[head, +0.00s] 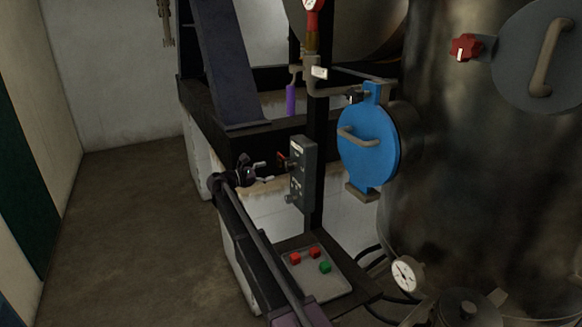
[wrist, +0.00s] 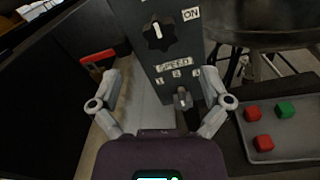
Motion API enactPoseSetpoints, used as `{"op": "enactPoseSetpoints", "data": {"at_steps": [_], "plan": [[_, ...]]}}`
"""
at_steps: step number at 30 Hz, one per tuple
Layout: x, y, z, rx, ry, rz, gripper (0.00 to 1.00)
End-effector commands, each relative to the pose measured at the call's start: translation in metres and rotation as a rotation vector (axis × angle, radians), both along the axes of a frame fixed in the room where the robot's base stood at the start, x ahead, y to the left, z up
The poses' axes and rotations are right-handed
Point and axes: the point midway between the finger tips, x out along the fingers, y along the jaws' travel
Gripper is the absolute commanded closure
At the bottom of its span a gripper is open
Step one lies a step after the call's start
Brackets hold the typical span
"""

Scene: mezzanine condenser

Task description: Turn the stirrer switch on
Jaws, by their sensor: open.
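A grey control box (head: 302,175) stands on a dark post left of the blue round cover. In the wrist view its face (wrist: 175,50) carries a black star-shaped knob (wrist: 159,36) with a white pointer mark, and an "ON" label (wrist: 191,14) to its upper right. Below is a "SPEED" label (wrist: 173,64) with numbers 1, 2, 3 and a small dark lever or knob (wrist: 182,98). No label reading "stirrer" is legible. My gripper (head: 265,171) is open and empty in front of the box; its fingers (wrist: 161,78) spread either side of the lower face, apart from both controls.
A red handle (wrist: 98,57) shows left of the box. A grey tray (head: 333,283) with two red cubes and one green cube lies below right. A blue cover (head: 368,145), a large dark tank (head: 450,190) and a dial gauge (head: 405,273) stand right. Floor at left is clear.

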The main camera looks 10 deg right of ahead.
Motion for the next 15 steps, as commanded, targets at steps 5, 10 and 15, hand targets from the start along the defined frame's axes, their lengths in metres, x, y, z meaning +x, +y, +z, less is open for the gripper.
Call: {"op": "enactPoseSetpoints", "data": {"at_steps": [5,10,15], "plan": [[0.009,-0.028,0.0,0.0,0.0,-0.001,0.02],[0.017,-0.052,0.0,0.0,0.0,-0.001,0.02],[0.024,-0.073,0.0,0.0,0.0,-0.001,0.02]]}}
